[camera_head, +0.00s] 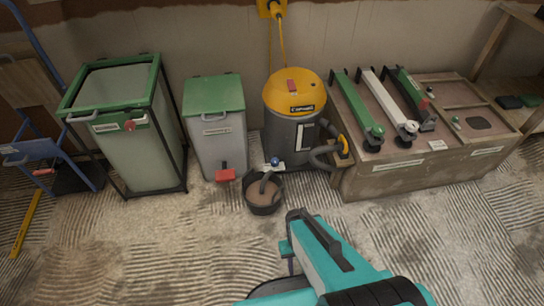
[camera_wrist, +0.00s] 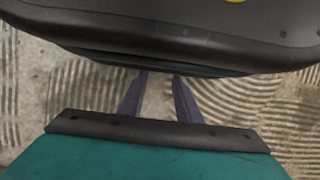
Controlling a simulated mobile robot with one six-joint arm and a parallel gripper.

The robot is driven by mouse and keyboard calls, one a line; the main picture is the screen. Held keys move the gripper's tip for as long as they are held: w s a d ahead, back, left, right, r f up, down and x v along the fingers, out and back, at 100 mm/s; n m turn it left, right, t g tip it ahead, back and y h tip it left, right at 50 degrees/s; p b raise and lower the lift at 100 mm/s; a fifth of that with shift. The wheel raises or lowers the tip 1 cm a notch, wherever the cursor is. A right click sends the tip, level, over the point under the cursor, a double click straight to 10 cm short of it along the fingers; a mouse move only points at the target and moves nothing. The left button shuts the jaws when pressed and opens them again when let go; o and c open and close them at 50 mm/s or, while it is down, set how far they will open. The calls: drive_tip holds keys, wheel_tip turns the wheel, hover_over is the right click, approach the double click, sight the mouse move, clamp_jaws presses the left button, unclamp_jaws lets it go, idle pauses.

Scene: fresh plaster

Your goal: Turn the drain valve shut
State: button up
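A grey bin with a green lid (camera_head: 213,95) stands against the wall, with a red lever-like part (camera_head: 225,175) low on its front. A yellow and black vacuum (camera_head: 294,105) stands to its right, with a small blue knob (camera_head: 275,161) low on its front, above a black bucket (camera_head: 264,205). Which of these is the drain valve, and how far it is turned, I cannot tell. My gripper (camera_wrist: 160,82) shows in the wrist view as two purple fingers apart, with only floor between them. In the head view my teal arm reaches up from the bottom; the fingers are not clear there.
A green-framed tank (camera_head: 133,155) with a red knob (camera_head: 130,125) stands left, beside a blue trolley (camera_head: 62,160). A yellow level (camera_head: 27,222) lies on the floor. A wooden bench (camera_head: 395,175) with several long tools stands right.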

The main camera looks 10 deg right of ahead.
drive_tip(key=shift+w+d, duration=0.2)
drive_tip(key=o, duration=0.5)
drive_tip(key=shift+w+d, duration=0.1)
drive_tip(key=shift+w, duration=0.05)
drive_tip(key=w+n+t+y+b, duration=0.3)
drive_tip(key=w+b, duration=0.7)
drive_tip(key=w, duration=1.6)
drive_tip(key=w+d+r+n+t+b, duration=0.1)
drive_tip(key=w+r+n+b, duration=0.1)
drive_tip(key=w+r, duration=0.2)
drive_tip(key=w+d+r+n+t+b, duration=0.2)
drive_tip(key=w+r, duration=0.3)
drive_tip(key=w, duration=0.6)
drive_tip(key=w+d+r+n+t+b, duration=0.1)
drive_tip(key=w+r+b, duration=0.3)
drive_tip(key=w, duration=0.4)
drive_tip(key=shift+d+r+n+t, duration=0.35)
drive_tip(key=shift+d+n+t, duration=0.05)
drive_tip(key=shift+d+t, duration=0.25)
